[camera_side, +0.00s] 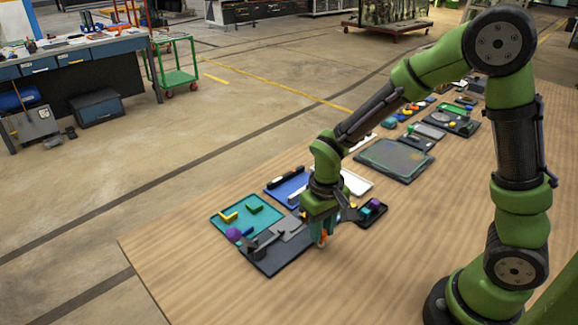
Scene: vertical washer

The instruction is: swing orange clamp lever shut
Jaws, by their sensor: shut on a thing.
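My gripper (322,240) points down at the right end of a dark board (284,262) near the table's left end. The gripper is shut on a small orange piece (323,238), which looks like the orange clamp lever. Only a small bit of the orange shows, as the fingers and the wrist hide the rest. Grey and dark clamp parts (262,246) lie on the board to the left of the gripper. How far the lever is swung cannot be told.
A teal tray (246,222) with yellow and green pieces adjoins the board, with a purple ball (234,235) near its edge. A small dark tray (374,220) stands right of the gripper. Other trays run toward the back. The front of the wooden table (215,290) is clear.

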